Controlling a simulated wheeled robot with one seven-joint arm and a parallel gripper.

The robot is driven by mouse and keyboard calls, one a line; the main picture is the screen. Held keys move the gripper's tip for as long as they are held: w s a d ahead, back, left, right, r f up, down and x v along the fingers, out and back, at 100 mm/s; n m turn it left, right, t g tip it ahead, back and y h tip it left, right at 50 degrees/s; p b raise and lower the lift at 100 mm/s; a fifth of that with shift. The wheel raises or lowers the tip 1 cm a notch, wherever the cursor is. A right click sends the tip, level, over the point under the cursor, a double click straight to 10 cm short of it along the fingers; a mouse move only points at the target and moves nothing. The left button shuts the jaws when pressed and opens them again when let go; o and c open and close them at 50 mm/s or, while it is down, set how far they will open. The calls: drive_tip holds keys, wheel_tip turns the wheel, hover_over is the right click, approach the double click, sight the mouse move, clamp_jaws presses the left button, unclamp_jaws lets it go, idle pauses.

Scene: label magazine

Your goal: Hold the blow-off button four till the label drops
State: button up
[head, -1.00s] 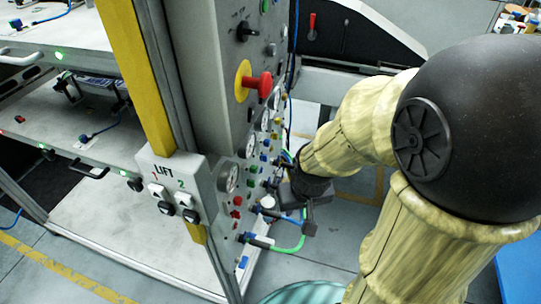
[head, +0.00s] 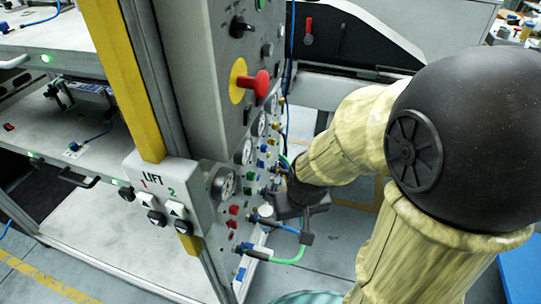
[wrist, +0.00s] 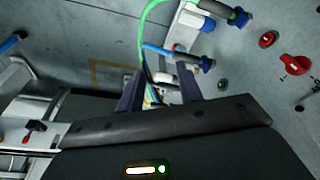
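The control panel (head: 209,110) is a grey column with gauges and rows of small coloured buttons and fittings on its side. I cannot tell which one is button four, and no label sheet can be made out. My gripper (head: 296,205) is close beside the lower part of this panel, partly hidden by its own dark body. In the wrist view its two dark fingers (wrist: 160,88) stand apart, with nothing clearly held between them. Green and blue hoses show beyond and between the fingertips, with a white fitting near the right finger.
A red stop knob (head: 262,84) on a yellow disc juts from the panel above. A lift control box (head: 160,190) is on the left. Hoses (head: 290,258) loop out below my gripper. A red rotary switch (wrist: 295,65) shows at right in the wrist view.

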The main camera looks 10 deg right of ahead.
drive_tip(key=shift+s, duration=0.1)
drive_tip(key=c, duration=0.7)
idle(0.5)
idle(0.6)
